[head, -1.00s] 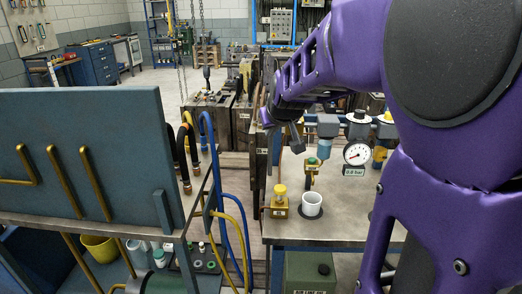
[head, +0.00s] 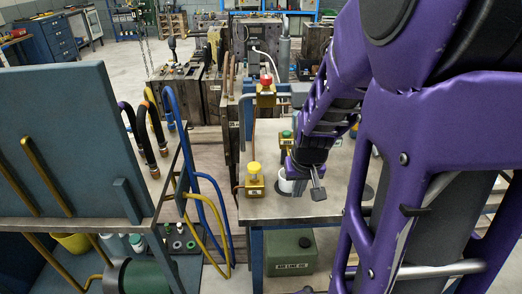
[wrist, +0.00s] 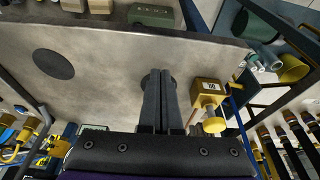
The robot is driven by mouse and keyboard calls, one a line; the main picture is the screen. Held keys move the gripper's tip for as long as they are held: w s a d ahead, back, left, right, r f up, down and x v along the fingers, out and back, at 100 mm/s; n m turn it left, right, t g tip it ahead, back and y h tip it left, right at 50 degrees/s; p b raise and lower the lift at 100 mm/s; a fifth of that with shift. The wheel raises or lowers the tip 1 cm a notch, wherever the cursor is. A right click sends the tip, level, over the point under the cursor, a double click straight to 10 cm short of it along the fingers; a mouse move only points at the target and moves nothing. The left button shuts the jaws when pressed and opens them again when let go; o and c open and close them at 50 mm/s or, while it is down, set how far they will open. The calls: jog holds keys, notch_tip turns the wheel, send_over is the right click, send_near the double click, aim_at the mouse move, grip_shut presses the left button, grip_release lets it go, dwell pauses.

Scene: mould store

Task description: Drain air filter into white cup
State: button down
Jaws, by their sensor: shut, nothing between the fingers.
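The white cup (head: 290,185) stands on the bench near its front edge, partly hidden behind my gripper (head: 318,193). The gripper is shut and empty, pointing down just in front and to the right of the cup. I cannot tell whether they touch. A brass fitting with a green knob (head: 286,137) is behind the cup; my arm hides most of the air filter area.
A brass valve with a yellow knob (head: 254,180) stands left of the cup; it also shows in the wrist view (wrist: 209,100). A red-knobbed valve (head: 266,90) is farther back. A green oil can (head: 290,252) is below the bench. Blue and yellow hoses (head: 205,190) hang left.

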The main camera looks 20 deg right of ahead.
aim_at(290, 188)
jog(key=b+x, duration=0.4)
jog(key=x, duration=0.2)
jog(key=shift+f, duration=0.3)
jog(key=w, duration=0.2)
jog(key=w+d+p, duration=0.1)
jog(key=shift+w+r, duration=0.1)
jog(key=shift+r, duration=0.25)
jog(key=shift+w, duration=0.3)
jog(key=shift+w+d, duration=0.25)
jog(key=shift+w, duration=0.8)
